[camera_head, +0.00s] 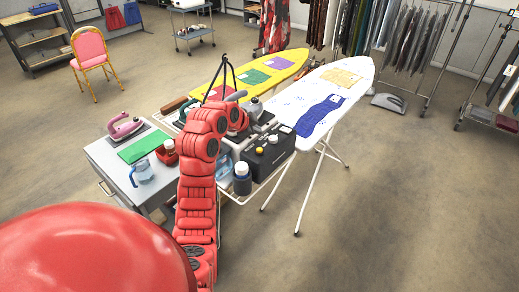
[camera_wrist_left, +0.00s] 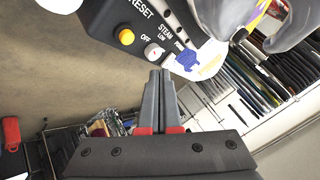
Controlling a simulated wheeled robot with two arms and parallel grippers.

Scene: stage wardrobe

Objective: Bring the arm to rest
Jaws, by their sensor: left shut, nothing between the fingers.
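My left arm (camera_head: 196,200) is red and rises from the bottom of the head view. It bends over at the top, in front of the work table and the ironing boards. My left gripper shows in the left wrist view (camera_wrist_left: 159,76), with its two grey fingers together and nothing between them. Its fingertips appear just below the black steam control box (camera_wrist_left: 140,25) in that view; I cannot tell the gap. In the head view the arm's bend hides part of the table behind it. My right gripper is not in view.
The black box (camera_head: 268,160) stands right of my arm. A white ironing board (camera_head: 290,104) and a yellow one (camera_head: 285,64) lie beyond. Floor at right is clear.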

